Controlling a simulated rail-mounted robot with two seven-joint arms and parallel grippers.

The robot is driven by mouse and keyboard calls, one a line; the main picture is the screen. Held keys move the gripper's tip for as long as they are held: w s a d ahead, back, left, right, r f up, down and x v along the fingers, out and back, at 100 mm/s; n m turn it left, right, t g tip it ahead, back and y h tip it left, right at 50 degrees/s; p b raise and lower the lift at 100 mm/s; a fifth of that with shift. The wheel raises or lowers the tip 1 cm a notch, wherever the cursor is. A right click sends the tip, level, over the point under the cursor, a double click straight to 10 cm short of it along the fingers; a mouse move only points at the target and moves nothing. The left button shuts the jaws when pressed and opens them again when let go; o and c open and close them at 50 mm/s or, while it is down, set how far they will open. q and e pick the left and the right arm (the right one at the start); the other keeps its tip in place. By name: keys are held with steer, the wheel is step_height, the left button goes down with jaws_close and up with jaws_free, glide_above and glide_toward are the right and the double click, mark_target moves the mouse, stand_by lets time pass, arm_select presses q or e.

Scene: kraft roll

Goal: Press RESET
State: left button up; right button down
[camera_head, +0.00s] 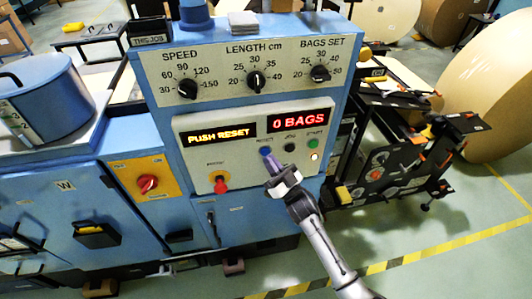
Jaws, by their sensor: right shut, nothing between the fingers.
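The control panel (207,153) is on the front of a blue machine. A blue button (265,151) sits below the displays under a small label too blurred to read for certain; it is the leftmost of three, beside a dark button (290,148) and a green button (313,145). The amber display (219,132) reads PUSH RESET. My right gripper (269,161) is shut and empty, its tips just below the blue button; I cannot tell whether they touch the panel. My left gripper is not in view.
The red display (302,119) reads 0 BAGS. Three black knobs (256,80) are above. A red knob (220,184) is left of my gripper, and a red switch (148,184) is on a yellow plate. Large kraft rolls (493,97) stand at right. Open floor is at lower right.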

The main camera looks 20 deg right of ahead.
steer(key=shift+w, duration=0.3)
steer(key=shift+w+d+b, duration=0.1)
steer(key=shift+w+b, duration=0.3)
stand_by(1.0)
steer(key=shift+s, duration=0.15)
steer(key=shift+s+p, duration=0.65)
